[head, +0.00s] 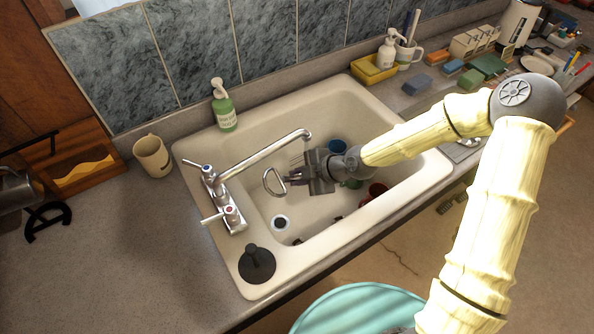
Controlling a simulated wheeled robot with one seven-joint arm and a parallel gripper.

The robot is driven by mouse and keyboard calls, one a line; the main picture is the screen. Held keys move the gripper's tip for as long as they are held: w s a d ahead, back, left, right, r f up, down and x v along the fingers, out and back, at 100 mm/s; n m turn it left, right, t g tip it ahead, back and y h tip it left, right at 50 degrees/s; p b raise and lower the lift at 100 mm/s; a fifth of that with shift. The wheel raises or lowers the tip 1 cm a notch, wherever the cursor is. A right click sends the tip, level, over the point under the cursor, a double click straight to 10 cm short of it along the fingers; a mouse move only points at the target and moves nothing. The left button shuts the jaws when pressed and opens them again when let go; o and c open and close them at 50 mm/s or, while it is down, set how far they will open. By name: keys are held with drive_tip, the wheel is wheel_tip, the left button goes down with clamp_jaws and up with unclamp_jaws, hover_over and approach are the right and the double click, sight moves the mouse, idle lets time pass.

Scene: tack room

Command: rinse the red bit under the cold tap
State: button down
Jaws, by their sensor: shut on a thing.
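My gripper (297,178) is low inside the sink, under the end of the tap spout (305,136), with its fingers pointing left. It is shut on a bit, whose pale metal ring (271,184) sticks out left of the fingertips. No red shows on the part in view; the rest is hidden by the fingers. The mixer tap (213,186) stands on the sink's left rim, with a blue-marked handle (205,170) and a red-marked handle (231,211). Thin pale streaks show just below the spout; I cannot tell whether they are running water.
A green soap bottle (224,108) and beige mug (152,156) stand behind.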

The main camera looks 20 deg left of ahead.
drive_tip(key=shift+s+d, duration=0.45)
drive_tip(key=shift+d, duration=0.05)
drive_tip(key=shift+w+a, duration=0.6)
drive_tip(key=shift+a, duration=0.1)
idle(1.0)
idle(0.5)
drive_tip(key=d+p, duration=0.4)
drive_tip(key=d, duration=0.6)
drive_tip(key=shift+w, duration=0.4)
drive_tip(key=shift+r, duration=0.1)
